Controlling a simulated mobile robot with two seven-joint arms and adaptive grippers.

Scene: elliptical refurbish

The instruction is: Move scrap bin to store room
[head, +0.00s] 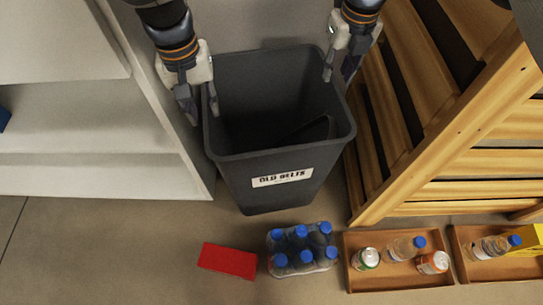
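The scrap bin (235,170) is a dark grey tapered bin standing upright on the floor, with a white label reading "OLD BELTS" on its front. A dark belt-like thing (318,130) shows inside it. My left gripper (202,116) is at the bin's left rim, its fingers spread, one outside the wall and one at the inner side. My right gripper (337,78) is at the right rim, its fingers apart on either side of the wall. A gap shows between the fingers of each; contact with the rim is unclear.
White shelving (90,125) stands close on the left, a slatted wooden structure (440,130) close on the right. In front lie a red box (228,261), a bottle pack (301,249) and two brown trays (389,284) (468,268) holding cans and bottles. Bare floor shows at lower left.

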